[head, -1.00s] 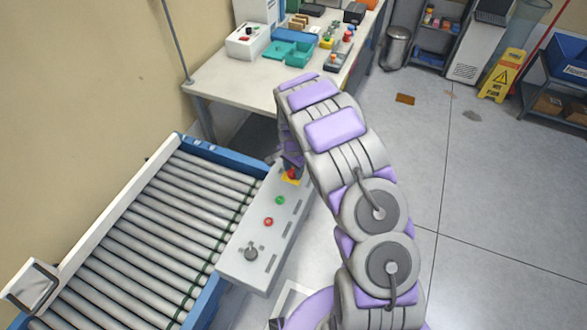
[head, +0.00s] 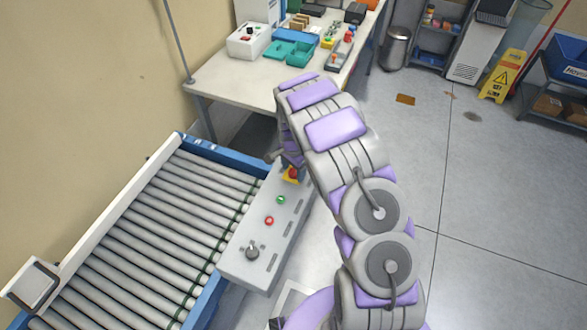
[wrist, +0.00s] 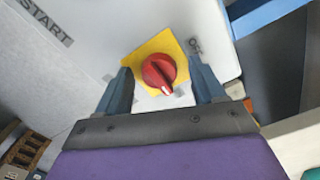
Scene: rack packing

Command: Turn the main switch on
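The main switch (wrist: 159,72) is a red rotary knob on a yellow square plate, set on the grey control panel (head: 236,262). In the wrist view the knob lies between the two blue-grey fingers of my gripper (wrist: 161,84). The fingers are spread apart, with a gap on each side of the knob. The label OFF is printed to the right of the yellow plate. In the head view the switch (head: 291,174) is partly covered by my arm, at the panel's far end.
The panel also carries a green button (head: 280,199), a red button (head: 269,221) and a black selector (head: 252,252). A roller conveyor (head: 150,235) runs along its left. A cluttered table (head: 225,85) stands behind.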

